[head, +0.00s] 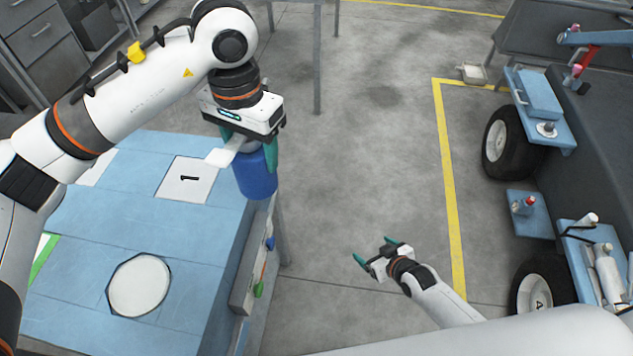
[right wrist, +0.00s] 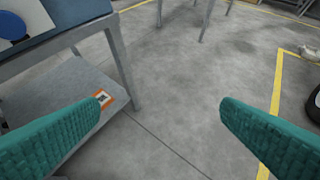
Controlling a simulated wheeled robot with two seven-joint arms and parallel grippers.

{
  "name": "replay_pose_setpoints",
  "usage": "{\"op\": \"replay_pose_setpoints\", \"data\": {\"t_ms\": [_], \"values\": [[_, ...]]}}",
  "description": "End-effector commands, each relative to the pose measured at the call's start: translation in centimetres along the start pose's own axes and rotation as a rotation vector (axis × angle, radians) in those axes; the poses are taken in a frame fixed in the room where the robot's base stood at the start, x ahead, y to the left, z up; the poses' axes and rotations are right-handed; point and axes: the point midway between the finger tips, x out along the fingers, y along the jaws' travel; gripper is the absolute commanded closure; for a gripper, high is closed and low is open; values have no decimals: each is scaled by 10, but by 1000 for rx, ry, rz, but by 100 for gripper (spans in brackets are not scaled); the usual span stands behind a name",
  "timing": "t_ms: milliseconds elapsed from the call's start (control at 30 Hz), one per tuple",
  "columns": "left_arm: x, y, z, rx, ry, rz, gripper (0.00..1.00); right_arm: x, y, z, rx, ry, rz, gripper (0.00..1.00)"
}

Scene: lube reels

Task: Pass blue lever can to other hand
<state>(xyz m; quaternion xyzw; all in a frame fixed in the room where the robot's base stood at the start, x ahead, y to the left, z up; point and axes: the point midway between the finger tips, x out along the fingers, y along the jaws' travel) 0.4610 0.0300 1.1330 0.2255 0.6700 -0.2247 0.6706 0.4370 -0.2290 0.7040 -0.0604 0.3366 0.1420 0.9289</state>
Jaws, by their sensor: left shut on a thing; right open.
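The blue lever can (head: 255,175) is a blue cylinder at the right edge of the blue table. My left gripper (head: 250,148) reaches down over it and is shut on its upper part, with teal fingers on either side. The can's top is partly hidden by the gripper, and I cannot tell whether its base touches the table. My right gripper (head: 374,256) is open and empty over the floor, right of the table and well apart from the can. In the right wrist view its two teal fingers (right wrist: 160,125) are spread with only floor between them.
The blue table (head: 90,290) bears a white square marked 1 (head: 188,180) and a white disc (head: 139,285). A cart with black wheels (head: 505,143) stands at the right. Grey floor (head: 350,150) lies clear between. A lower shelf (right wrist: 60,95) shows in the right wrist view.

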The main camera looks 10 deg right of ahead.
Motion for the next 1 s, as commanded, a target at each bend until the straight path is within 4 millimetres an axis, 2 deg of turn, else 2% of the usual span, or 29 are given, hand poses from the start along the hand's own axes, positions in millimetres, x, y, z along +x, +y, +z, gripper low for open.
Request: {"op": "replay_pose_setpoints", "data": {"t_ms": [33,200,300,367,500,633,800,900,1000], "values": [[-1,0,0,0,-1,0,73,-5,2,32,-15,-57,21,13],[-1,0,0,0,-1,0,73,-35,24,126,-51,-232,116,13],[-1,0,0,0,-1,0,73,-62,44,177,-75,-329,185,13],[-1,0,0,0,-1,0,73,-81,58,203,-91,-383,231,13],[-1,0,0,0,-1,0,73,-133,94,257,-131,-500,350,13],[-1,0,0,0,-1,0,73,-184,126,289,-164,-584,460,13],[-1,0,0,0,-1,0,73,-235,156,310,-196,-651,568,13],[-1,0,0,0,-1,0,73,-252,166,315,-206,-670,604,13],[-1,0,0,0,-1,0,73,-258,170,318,-208,-678,620,13]]}}
